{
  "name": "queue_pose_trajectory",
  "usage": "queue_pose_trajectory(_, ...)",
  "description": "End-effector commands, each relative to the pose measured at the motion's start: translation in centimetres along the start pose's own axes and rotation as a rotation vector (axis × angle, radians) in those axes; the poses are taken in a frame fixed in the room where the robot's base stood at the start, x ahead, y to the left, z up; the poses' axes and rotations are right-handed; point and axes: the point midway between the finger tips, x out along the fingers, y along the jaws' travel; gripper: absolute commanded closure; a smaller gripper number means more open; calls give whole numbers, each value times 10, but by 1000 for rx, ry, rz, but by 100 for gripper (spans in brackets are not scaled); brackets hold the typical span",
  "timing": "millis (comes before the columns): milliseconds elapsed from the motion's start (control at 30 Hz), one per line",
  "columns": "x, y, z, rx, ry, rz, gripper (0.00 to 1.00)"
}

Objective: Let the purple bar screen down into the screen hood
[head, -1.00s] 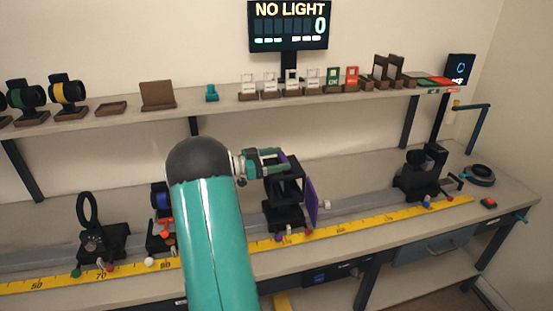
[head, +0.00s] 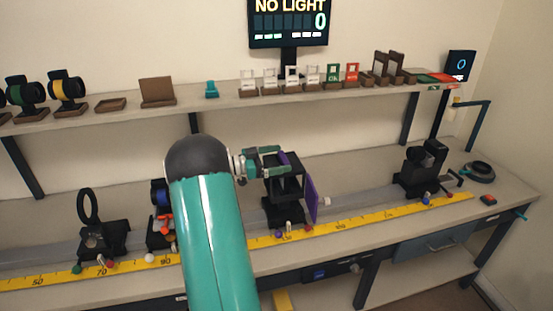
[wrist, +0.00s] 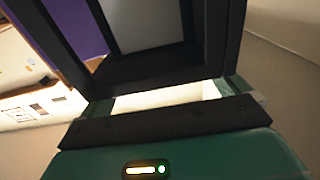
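The screen hood (head: 284,190) is a black open box on a post on the bench rail, right of my arm, with a purple panel (head: 312,200) upright on its right side. My gripper (head: 268,161) is at the hood's top, its teal fingers around a dark piece with a purple edge (head: 285,159), which I take to be the purple bar screen. In the wrist view a black frame (wrist: 160,86) with a grey inner face fills the space between the fingers, and purple (wrist: 62,28) shows behind it. The piece's lower edge and its seating in the hood are hidden.
A yellow ruler (head: 340,225) runs along the bench front. A ring holder (head: 88,207) stands left, and a black mount (head: 422,170) stands right on the rail. A shelf (head: 225,98) with small frames runs above and behind. The monitor (head: 289,20) reads NO LIGHT.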

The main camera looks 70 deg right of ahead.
Motion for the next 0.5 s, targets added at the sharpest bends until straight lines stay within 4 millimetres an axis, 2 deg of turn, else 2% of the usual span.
queue_pose_trajectory(267,-4,0,0,0,-1,-1,0)
queue_pose_trajectory(367,-15,0,0,0,-1,-1,0)
queue_pose_trajectory(500,-39,-1,0,-1,0,-3,0)
